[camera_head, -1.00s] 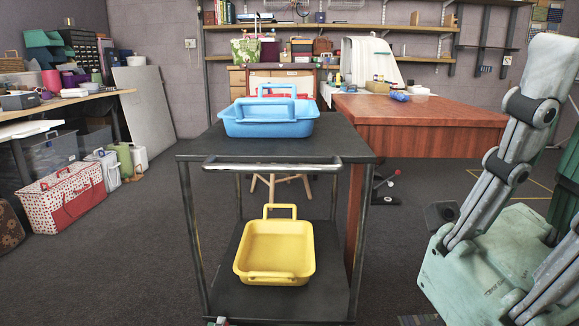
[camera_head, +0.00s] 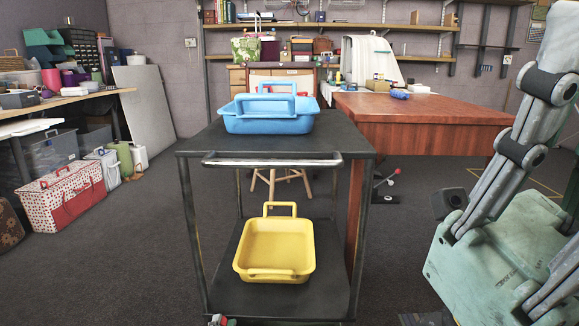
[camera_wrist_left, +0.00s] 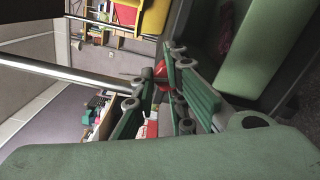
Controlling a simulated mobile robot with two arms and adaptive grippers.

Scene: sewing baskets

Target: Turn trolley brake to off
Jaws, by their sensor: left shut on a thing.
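The black two-shelf trolley (camera_head: 190,235) stands ahead of me in the head view, its silver handle bar (camera_head: 272,161) facing me. At the foot of its near left leg, a small red and grey part (camera_head: 222,320) is cut by the lower frame edge; the brake is not clearly visible there. In the left wrist view my left gripper (camera_wrist_left: 165,90) has its green fingers close together around a small red piece (camera_wrist_left: 160,72), which looks like the brake lever. The fingers hide most of it.
A blue basket (camera_head: 268,122) sits on the trolley's top shelf and a yellow basket (camera_head: 275,250) on the lower shelf. A wooden table (camera_head: 430,130) stands behind to the right. A dotted red box (camera_head: 65,200) is on the floor at left.

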